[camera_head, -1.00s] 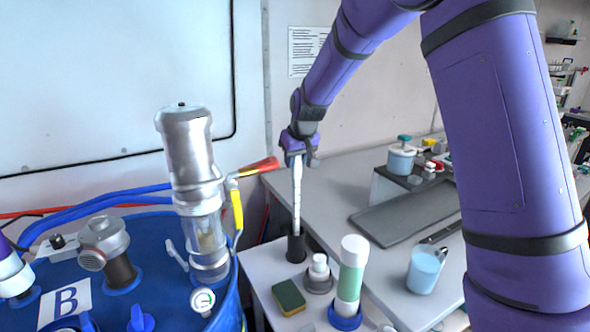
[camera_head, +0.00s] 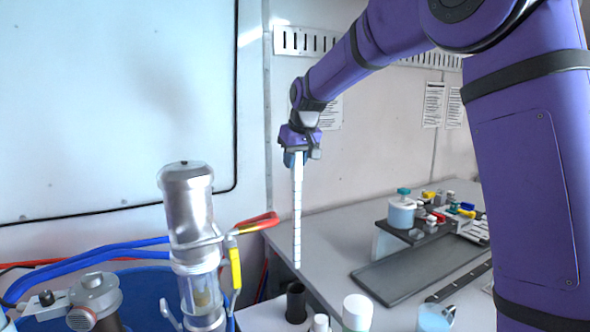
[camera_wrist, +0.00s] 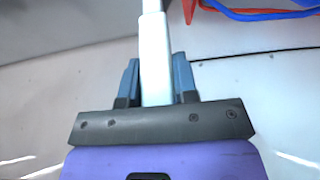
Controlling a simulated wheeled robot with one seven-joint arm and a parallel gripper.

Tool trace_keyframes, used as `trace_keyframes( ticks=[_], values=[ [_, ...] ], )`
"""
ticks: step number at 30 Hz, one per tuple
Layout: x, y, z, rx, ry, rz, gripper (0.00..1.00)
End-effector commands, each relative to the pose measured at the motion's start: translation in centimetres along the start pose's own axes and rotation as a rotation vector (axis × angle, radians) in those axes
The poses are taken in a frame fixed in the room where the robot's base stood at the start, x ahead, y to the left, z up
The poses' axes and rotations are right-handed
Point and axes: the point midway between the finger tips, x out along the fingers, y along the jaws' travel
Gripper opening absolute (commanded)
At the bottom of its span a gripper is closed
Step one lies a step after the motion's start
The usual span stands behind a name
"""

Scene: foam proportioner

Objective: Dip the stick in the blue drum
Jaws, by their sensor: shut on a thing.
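My gripper (camera_head: 297,158) is shut on a white stick (camera_head: 297,215) that hangs straight down with dark marks along its lower length. In the wrist view the stick (camera_wrist: 155,60) stands between the two blue fingers of my gripper (camera_wrist: 156,82). The stick's lower end is in the air just above a black cylindrical holder (camera_head: 296,302), apart from it. The blue drum (camera_head: 145,290) is at the lower left, left of the stick. Its top is partly cut off by the frame, and any opening in it is hidden or unclear.
A metal cylinder with a clear section (camera_head: 190,230) stands upright on the drum, between its top and my gripper. Blue hoses (camera_head: 85,262) run behind. A grey counter (camera_head: 340,245) with a jar (camera_head: 402,214) lies to the right.

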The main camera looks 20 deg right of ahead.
Motion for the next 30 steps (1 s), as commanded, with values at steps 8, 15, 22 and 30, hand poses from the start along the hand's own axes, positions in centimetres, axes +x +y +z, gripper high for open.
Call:
trace_keyframes(
  ticks=[8,15,22,30],
  values=[
    [-0.1,0.0,-0.1,0.0,0.0,0.0,0.0],
    [-0.8,0.0,-0.3,0.0,0.001,0.0,0.0],
    [-2.6,0.0,-1.1,0.0,0.001,0.001,0.0],
    [-4.8,0.0,-2.0,0.0,0.002,0.001,0.0]
  ],
)
